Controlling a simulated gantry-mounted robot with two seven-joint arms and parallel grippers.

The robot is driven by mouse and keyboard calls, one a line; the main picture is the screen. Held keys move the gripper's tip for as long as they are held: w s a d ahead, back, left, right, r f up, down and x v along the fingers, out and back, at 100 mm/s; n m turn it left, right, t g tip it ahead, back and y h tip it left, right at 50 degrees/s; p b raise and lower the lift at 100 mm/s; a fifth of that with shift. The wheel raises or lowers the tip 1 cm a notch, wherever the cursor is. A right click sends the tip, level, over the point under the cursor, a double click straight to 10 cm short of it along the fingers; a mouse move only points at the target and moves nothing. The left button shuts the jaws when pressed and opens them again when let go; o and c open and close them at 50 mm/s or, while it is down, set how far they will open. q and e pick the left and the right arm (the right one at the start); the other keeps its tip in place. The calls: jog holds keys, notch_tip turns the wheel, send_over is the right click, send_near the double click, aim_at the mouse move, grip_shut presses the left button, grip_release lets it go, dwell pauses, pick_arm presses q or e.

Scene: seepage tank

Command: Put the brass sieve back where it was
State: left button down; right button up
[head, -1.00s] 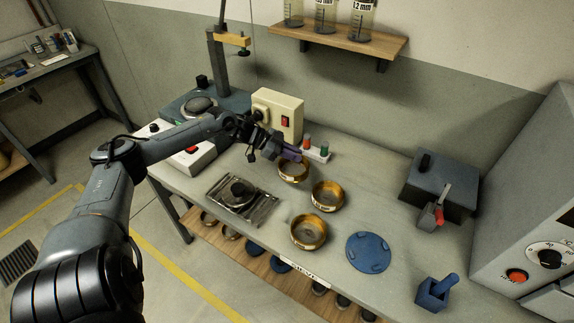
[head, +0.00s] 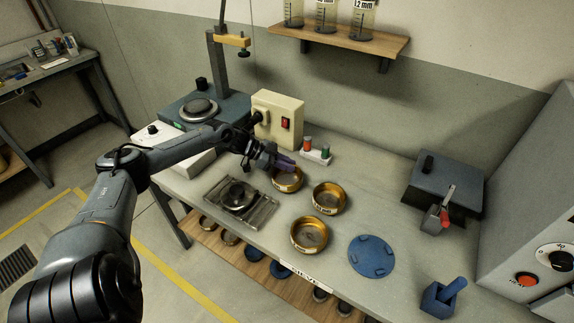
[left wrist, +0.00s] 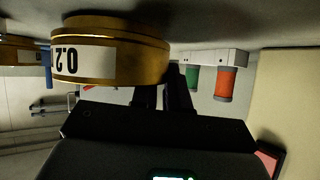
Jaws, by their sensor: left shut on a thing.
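My left gripper (head: 284,165) is shut on the rim of a brass sieve (head: 288,182), the farthest of three on the grey bench. In the left wrist view this sieve (left wrist: 118,58) shows upside down, with a white label that seems to read 0.2 and my dark fingers (left wrist: 165,90) at its side. It is at or just above the bench top; I cannot tell if it touches. A second brass sieve (head: 328,198) stands to its right, and a third (head: 309,235) nearer the front edge. My right gripper is out of view.
A blue disc (head: 371,257) lies right of the sieves. A metal plate with a round weight (head: 238,195) lies left. A cream box (head: 278,122) and a small rack with red and green pieces (head: 317,155) stand behind. A lever box (head: 443,188) stands right.

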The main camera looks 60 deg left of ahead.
pick_arm(q)
jog(key=c, duration=1.1)
grip_release()
jog(key=shift+f, duration=0.1)
jog(key=shift+s+a+r+p, duration=0.15)
jog(key=shift+s+r+p, duration=0.15)
jog(key=shift+r+p, duration=0.05)
jog(key=shift+p+v, duration=3.5)
jog(key=shift+v, duration=2.1)
